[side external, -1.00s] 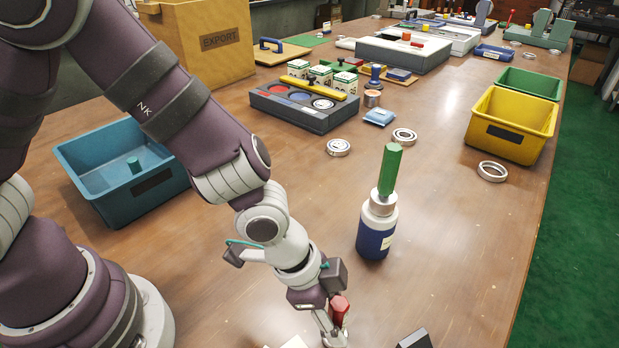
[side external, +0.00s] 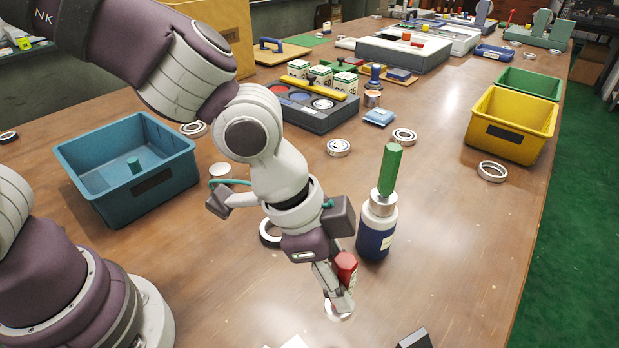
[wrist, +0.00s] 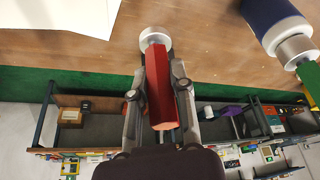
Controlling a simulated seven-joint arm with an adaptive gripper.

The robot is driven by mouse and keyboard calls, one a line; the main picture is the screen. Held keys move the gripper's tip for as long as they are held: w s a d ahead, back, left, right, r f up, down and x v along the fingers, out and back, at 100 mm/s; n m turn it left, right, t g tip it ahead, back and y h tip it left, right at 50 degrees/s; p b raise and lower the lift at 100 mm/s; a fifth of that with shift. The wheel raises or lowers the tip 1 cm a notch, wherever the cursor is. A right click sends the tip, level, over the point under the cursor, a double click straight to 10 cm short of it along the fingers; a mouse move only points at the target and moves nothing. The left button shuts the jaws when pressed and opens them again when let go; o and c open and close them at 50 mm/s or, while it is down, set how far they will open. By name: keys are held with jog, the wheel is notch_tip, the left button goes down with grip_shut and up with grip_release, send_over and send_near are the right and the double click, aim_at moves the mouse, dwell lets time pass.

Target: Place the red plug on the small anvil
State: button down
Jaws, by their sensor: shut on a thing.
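My gripper (wrist: 158,100) is shut on the red plug, a red six-sided handle (wrist: 160,88) with a pale metal end (wrist: 154,36) beyond the fingertips. In the side view the red plug (side external: 346,268) is tilted between my fingers, with a pale round end (side external: 340,309) below. The side view does not clearly show whether that end touches the table. I cannot identify the small anvil with certainty; a dark block (side external: 415,340) is cut off by the bottom edge of the side view.
A blue bottle (side external: 375,240) with a green handle stands close right of my gripper. A white item (side external: 292,342) lies at the bottom edge. Teal (side external: 128,205) and yellow (side external: 508,140) bins stand left and right. Several bearing rings lie about. The table front right is clear.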

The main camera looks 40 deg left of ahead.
jog(key=shift+w+a+r+n, duration=0.15)
jog(key=shift+w+a+r, duration=0.15)
jog(key=shift+r, duration=0.25)
jog(key=shift+w+a+r+n, duration=0.15)
jog(key=shift+w+r, duration=0.15)
jog(key=shift+r, duration=0.2)
jog(key=w+a+n+t+y, duration=0.1)
jog(key=w+a+n+y, duration=0.1)
jog(key=w+a+n, duration=0.35)
jog(key=n+y, duration=0.4)
jog(key=n, duration=0.8)
send_over(220, 168)
jog(key=shift+m+t, duration=0.25)
jog(key=shift+t, duration=0.05)
notch_tip(220, 168, down, 6)
jog(key=shift+r, duration=0.15)
jog(key=shift+s, duration=0.1)
jog(key=c, duration=1)
grip_release()
